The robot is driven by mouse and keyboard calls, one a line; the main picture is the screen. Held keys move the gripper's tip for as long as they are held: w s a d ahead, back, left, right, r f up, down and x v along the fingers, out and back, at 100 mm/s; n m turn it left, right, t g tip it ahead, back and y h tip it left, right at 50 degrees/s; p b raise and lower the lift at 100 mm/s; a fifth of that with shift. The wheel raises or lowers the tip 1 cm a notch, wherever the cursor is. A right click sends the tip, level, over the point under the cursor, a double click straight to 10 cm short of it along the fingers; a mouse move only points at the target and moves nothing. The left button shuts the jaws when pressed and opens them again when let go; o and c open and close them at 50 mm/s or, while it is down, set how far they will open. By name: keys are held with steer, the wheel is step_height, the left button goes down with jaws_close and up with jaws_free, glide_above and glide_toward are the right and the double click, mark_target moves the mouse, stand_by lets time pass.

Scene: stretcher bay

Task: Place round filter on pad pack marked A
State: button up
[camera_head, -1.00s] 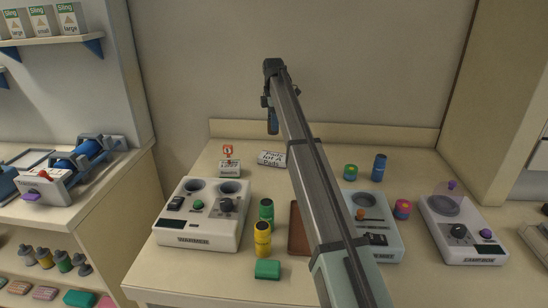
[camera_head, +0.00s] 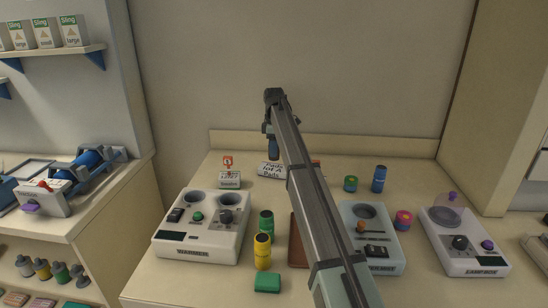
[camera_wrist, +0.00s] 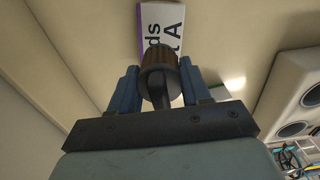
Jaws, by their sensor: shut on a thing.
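The pad pack marked A (camera_head: 268,170) is a white box lying on the bench near the back wall. In the wrist view its white top (camera_wrist: 160,22) shows part of the lettering and a big A, with a purple edge. My gripper (camera_head: 273,155) is just above and behind the pack in the head view. In the wrist view its blue fingers (camera_wrist: 158,88) are shut on a dark brown, ribbed round piece, which I take as the round filter (camera_wrist: 157,72). The filter overlaps the near end of the pack in that view; contact cannot be told.
A small white box with a red sign (camera_head: 229,179) stands left of the pack. A white warmer unit (camera_head: 205,245) is in front. Green and yellow cylinders (camera_head: 263,250), a grey-blue unit (camera_head: 380,255) and a blue cylinder (camera_head: 379,178) stand on the bench. My arm hides the middle.

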steer(key=shift+f, duration=1.9)
steer(key=shift+f, duration=0.1)
steer(key=o, duration=1)
steer(key=shift+o, duration=0.2)
step_height(320, 180, up, 12)
steer(key=shift+r, duration=0.15)
steer(key=shift+a, duration=0.1)
